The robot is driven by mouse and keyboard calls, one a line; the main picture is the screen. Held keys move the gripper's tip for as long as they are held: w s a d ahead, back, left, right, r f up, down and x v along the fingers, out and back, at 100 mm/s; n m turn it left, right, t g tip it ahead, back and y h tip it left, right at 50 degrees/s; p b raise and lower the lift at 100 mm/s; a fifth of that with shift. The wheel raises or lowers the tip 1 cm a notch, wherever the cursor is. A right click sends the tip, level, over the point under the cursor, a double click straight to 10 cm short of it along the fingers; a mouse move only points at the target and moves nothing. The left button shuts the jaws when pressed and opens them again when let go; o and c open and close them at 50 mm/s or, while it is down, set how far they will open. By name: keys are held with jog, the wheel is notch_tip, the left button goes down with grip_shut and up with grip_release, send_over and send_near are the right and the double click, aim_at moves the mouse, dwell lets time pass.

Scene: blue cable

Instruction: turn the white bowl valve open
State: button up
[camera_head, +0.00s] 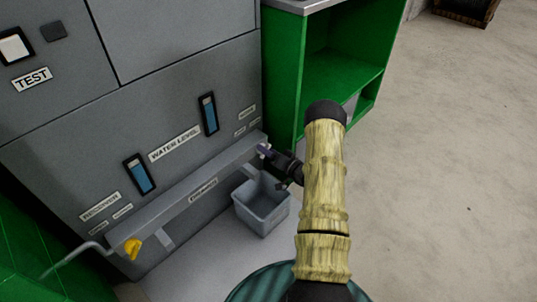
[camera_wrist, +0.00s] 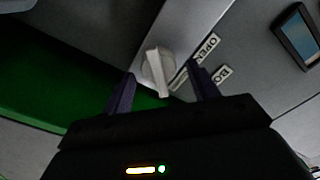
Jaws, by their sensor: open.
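The white bowl valve (camera_wrist: 157,72) shows in the wrist view as a pale knob with a raised handle on the grey panel. Its handle points down and slightly right in that picture. My gripper (camera_wrist: 163,90) is open, with one dark finger on each side of the handle's lower end. I cannot tell whether either finger touches it. An "OPEN" label (camera_wrist: 209,47) is on the panel to the right of the knob. In the head view my gripper (camera_head: 265,151) is at the right end of the grey ledge, and the valve is mostly hidden there.
A grey bin (camera_head: 262,212) stands below the ledge (camera_head: 190,190), close under my gripper. A yellow valve (camera_head: 132,247) is at the ledge's left end. A green cabinet (camera_head: 284,75) stands just behind and right.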

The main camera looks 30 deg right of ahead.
jog(key=c, duration=1)
jog(key=shift+r+n+p, duration=0.1)
jog(key=shift+n+p, duration=0.2)
jog(key=shift+p, duration=0.05)
jog(key=shift+s+a+n+p, duration=0.15)
jog(key=shift+n+p, duration=1.5)
jog(key=shift+n, duration=1.25)
jog(key=shift+a+n+p, duration=0.2)
jog(key=shift+n+p, duration=1.45)
jog(key=shift+n, duration=1.25)
jog(key=shift+s+a+n+p, duration=0.15)
jog(key=shift+n+p, duration=1.5)
jog(key=shift+n, duration=1.25)
jog(key=shift+w+f, duration=0.1)
jog(key=shift+f, duration=0.1)
